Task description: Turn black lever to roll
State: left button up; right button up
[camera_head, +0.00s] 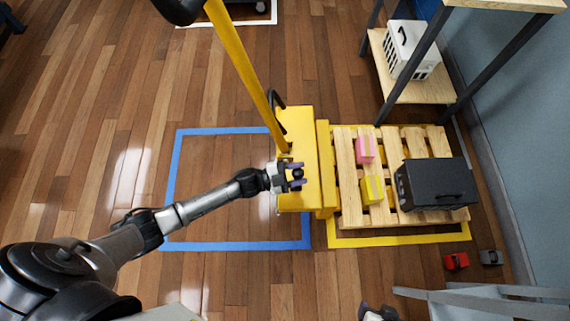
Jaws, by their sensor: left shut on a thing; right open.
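The black lever (298,173) shows as a small dark knob on top of the yellow body (297,125) of a pallet truck. My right gripper (377,310) is open at the bottom edge, partly cut off, well away from the lever.
The truck's yellow handle (240,70) rises toward the upper left. Blue tape (172,185) outlines clear floor on the left.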

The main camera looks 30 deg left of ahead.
pick_arm(q)
jog(key=shift+a+f, duration=0.15)
jog(key=shift+f, duration=0.05)
pick_arm(e)
jog(key=shift+s+a, duration=0.1)
pick_arm(q)
jog(key=o, duration=1.2)
jog(key=shift+w+r, duration=0.15)
jog(key=shift+o, duration=0.2)
pick_arm(e)
jog(key=shift+a, duration=0.2)
pick_arm(q)
jog(key=shift+s+a, duration=0.2)
jog(key=shift+s, duration=0.1)
jog(key=p+v, duration=0.4)
jog(key=v, duration=0.9)
pick_arm(e)
jog(key=shift+r, duration=2.1)
pick_arm(q)
jog(key=shift+a+r, duration=0.1)
